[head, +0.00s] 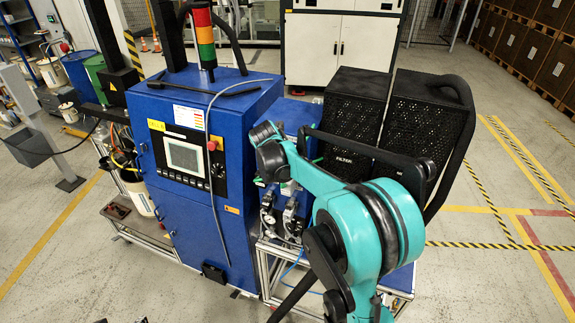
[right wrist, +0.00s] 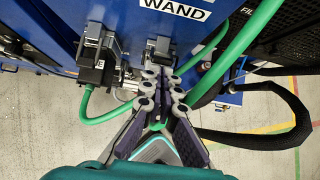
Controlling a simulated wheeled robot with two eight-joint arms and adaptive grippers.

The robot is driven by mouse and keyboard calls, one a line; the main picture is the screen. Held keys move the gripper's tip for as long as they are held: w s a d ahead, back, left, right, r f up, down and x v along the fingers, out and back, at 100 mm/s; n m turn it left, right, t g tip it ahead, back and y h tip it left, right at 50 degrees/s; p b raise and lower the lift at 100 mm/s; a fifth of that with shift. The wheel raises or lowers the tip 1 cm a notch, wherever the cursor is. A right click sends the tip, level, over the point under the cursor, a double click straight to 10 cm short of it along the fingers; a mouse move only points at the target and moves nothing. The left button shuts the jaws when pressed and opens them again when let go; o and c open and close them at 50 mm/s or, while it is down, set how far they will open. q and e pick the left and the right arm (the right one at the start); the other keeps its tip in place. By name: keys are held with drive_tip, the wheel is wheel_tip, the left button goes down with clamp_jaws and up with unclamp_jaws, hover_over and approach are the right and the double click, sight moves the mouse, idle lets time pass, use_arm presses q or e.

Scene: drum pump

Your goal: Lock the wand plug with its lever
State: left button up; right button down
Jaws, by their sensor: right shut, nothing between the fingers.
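In the right wrist view, a blue panel carries a white WAND label (right wrist: 175,9). Below the label is a dark grey plug housing (right wrist: 160,50), partly hidden by my fingertips. A similar grey and black connector (right wrist: 98,58) sits to its left, with a green hose curving down from it. My right gripper (right wrist: 163,78) is shut and empty, its tips just below or against the housing under the label; whether they touch it I cannot tell. The lever's position cannot be made out. In the head view my right arm hides most of this area.
A thick green hose (right wrist: 232,45) and a black corrugated hose (right wrist: 270,136) run close to the right of my gripper. In the head view, a blue cabinet (head: 185,225) stands left of my arm, and black filter boxes (head: 353,105) stand behind it.

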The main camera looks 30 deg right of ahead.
drive_tip(key=shift+w+d+r+g+y+p, duration=0.35)
drive_tip(key=shift+w+d+r+g+y, duration=0.15)
drive_tip(key=shift+d+g+y, duration=0.3)
drive_tip(key=shift+a+f, duration=0.1)
drive_tip(key=shift+a, duration=0.1)
drive_tip(key=shift+s+r, duration=0.15)
drive_tip(key=shift+r, duration=0.15)
drive_tip(key=shift+r+p, duration=0.45)
drive_tip(key=shift+r, duration=0.15)
